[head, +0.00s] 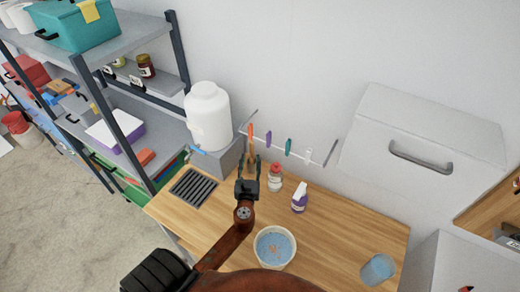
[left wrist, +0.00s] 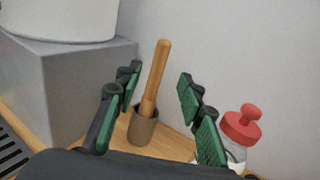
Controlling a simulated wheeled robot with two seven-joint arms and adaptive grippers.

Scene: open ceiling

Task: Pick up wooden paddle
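The wooden paddle (left wrist: 155,80) is a light-brown stick in the left wrist view, standing slightly tilted in a small brown cup (left wrist: 142,130). The cup rests on the wooden counter by the wall, and the paddle's lower end is hidden inside it. My left gripper (left wrist: 158,82) is open and empty. In that view its green-padded fingers lie to either side of the paddle, with gaps on both sides. In the head view my left gripper (head: 249,166) is over the back of the counter and partly covers the cup area. My right gripper is not in view.
A red-capped bottle (left wrist: 241,125) stands close to the right finger. A grey block (head: 220,160) with a white dispenser (head: 208,115) is at left.

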